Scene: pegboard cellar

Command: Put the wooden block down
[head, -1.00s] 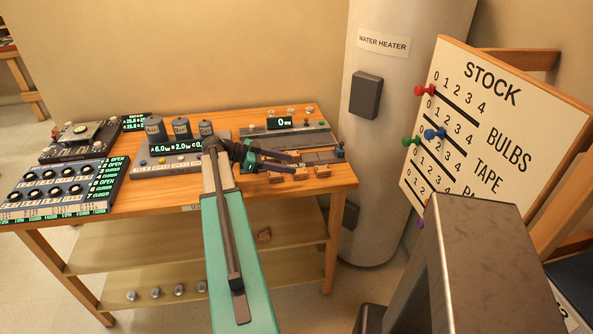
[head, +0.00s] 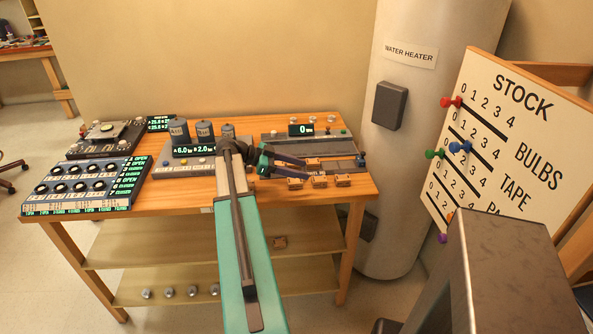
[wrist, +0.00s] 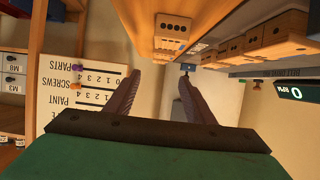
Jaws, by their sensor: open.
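Several small wooden blocks stand at the front right of the bench: one at the left (head: 295,184), one in the middle (head: 319,181) and one at the right (head: 343,180). Another block (head: 313,164) sits just behind them. My gripper (head: 305,169) is open, its two dark fingers pointing right over the blocks. In the wrist view, the gap between the fingertips (wrist: 158,76) is empty. A wooden block with dark dots (wrist: 172,33) shows beyond the fingertips, apart from them. I cannot tell which block the task means.
A device with a green display (head: 300,129) stands behind the blocks. Canisters and a control box (head: 185,164) stand to the left. The water heater (head: 400,150) and stock board (head: 500,140) stand right of the bench.

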